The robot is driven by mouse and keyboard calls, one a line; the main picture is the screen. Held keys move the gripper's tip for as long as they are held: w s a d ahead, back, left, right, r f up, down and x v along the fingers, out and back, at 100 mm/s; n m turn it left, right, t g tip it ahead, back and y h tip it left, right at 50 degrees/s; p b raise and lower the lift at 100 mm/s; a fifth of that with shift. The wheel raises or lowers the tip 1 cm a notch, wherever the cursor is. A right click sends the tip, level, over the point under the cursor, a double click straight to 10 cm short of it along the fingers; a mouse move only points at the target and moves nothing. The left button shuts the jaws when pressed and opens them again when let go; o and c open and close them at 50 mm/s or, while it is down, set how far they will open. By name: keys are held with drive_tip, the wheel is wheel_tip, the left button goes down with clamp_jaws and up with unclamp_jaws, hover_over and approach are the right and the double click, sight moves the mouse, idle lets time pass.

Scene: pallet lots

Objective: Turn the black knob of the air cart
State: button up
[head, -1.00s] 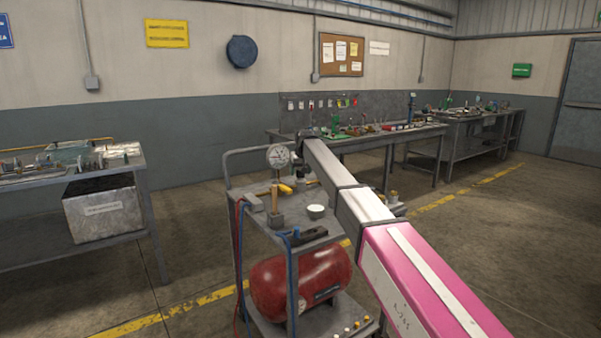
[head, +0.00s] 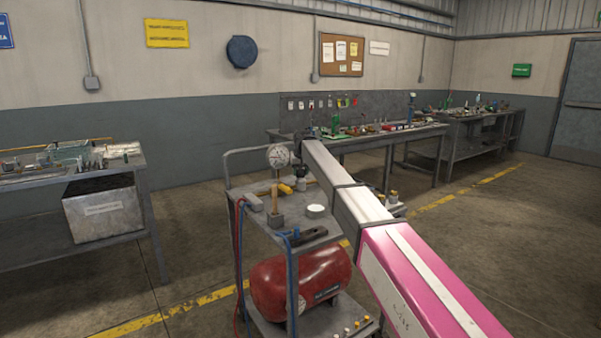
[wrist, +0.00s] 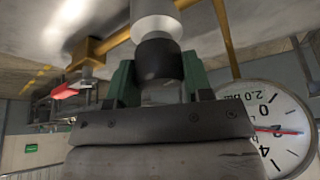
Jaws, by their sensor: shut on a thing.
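The air cart (head: 262,210) stands in the middle of the head view, with a red tank on its lower shelf. A round pressure gauge (head: 279,157) rises above its top shelf and shows large at the right of the wrist view (wrist: 272,128). The black knob (wrist: 158,62) sits at the end of a pale cylindrical fitting in the wrist view. My gripper (wrist: 158,80) is shut on the knob, with a green finger on each side of it. In the head view my arm largely hides the gripper and knob.
The cart's top shelf holds a white round container (head: 316,210) and tools. Workbenches (head: 350,142) stand behind; another bench is at left. Open floor lies between.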

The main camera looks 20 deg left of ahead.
drive_tip(key=shift+m+h, duration=0.9)
drive_tip(key=shift+m, duration=1.4)
drive_tip(key=o, duration=0.9)
drive_tip(key=v, duration=1)
drive_tip(key=shift+s+r, duration=0.3)
drive_tip(key=shift+r, duration=0.05)
